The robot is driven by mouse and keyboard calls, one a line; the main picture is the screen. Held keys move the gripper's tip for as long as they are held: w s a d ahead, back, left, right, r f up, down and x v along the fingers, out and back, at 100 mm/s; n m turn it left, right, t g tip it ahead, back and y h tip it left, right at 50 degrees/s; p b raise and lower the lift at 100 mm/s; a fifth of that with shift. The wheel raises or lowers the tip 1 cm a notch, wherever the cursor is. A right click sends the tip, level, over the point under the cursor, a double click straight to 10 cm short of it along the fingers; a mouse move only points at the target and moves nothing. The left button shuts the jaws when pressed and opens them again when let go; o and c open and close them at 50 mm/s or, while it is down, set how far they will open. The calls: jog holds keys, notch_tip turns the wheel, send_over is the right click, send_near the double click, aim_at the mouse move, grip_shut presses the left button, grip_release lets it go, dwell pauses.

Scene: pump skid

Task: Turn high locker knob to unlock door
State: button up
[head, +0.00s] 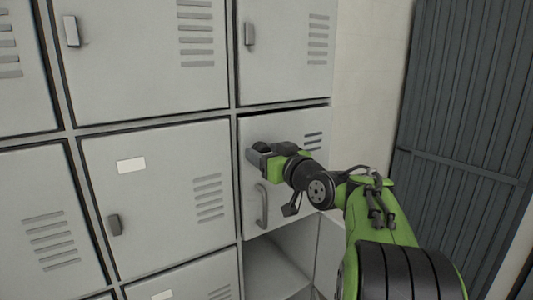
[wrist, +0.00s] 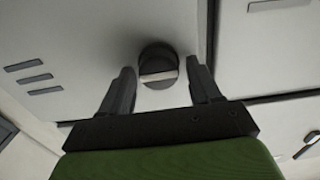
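The locker door (head: 287,215) with the knob is in the right column of the head view, with a bar handle (head: 261,206) below my gripper. The round dark knob (wrist: 158,64) has a light bar across it and shows in the wrist view. In the head view the knob is largely hidden by my gripper (head: 258,156). In the wrist view my gripper (wrist: 160,85) is open, with one finger on each side of the knob. Gaps show between the fingers and the knob. The light bar lies nearly level in the wrist view.
Other grey locker doors (head: 160,195) with small latches surround this one. An open, empty compartment (head: 272,268) lies below the door. A dark ribbed panel (head: 465,110) stands at the right, past a pale wall (head: 368,80).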

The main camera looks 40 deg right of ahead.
jog(key=c, duration=0.7)
jog(key=shift+c, duration=0.2)
jog(key=shift+m, duration=0.3)
jog(key=m, duration=0.4)
jog(key=shift+d+p, duration=0.1)
jog(key=shift+p, duration=0.2)
jog(key=m+p, duration=0.1)
jog(key=m, duration=0.4)
jog(key=shift+d, duration=0.1)
jog(key=shift+f+m+p, duration=0.15)
jog(key=shift+m+p, duration=0.85)
jog(key=shift+m, duration=1.05)
jog(key=shift+f+m+p, duration=0.1)
jog(key=shift+m+p, duration=0.85)
jog(key=shift+m, duration=1.1)
